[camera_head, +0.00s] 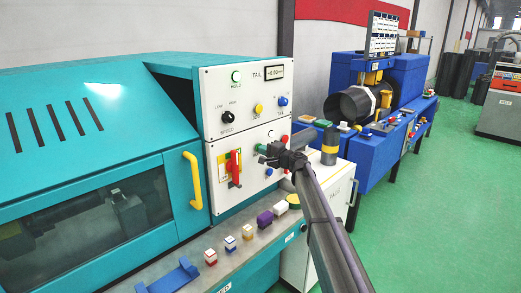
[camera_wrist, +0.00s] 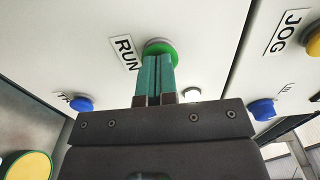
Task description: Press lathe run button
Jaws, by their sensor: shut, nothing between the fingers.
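The green button (camera_wrist: 159,45) beside the "RUN" label is on the white panel in the wrist view. My gripper (camera_wrist: 157,60) is shut and empty, with its teal fingers together at the button's lower edge. The fingertips overlap the button in the picture; I cannot tell whether they touch it or press it in. In the head view my gripper (camera_head: 261,153) is at the lower right of the white control panel (camera_head: 240,102) on the teal lathe (camera_head: 100,90). The button is mostly hidden behind the gripper there.
A red switch (camera_head: 234,168) sits left of my gripper on the panel. Blue buttons (camera_wrist: 81,104) (camera_wrist: 262,109) and a yellow button (camera_wrist: 314,41) by the "JOG" label are nearby. Small coloured blocks (camera_head: 247,231) line the ledge below. A blue machine (camera_head: 405,125) stands at right.

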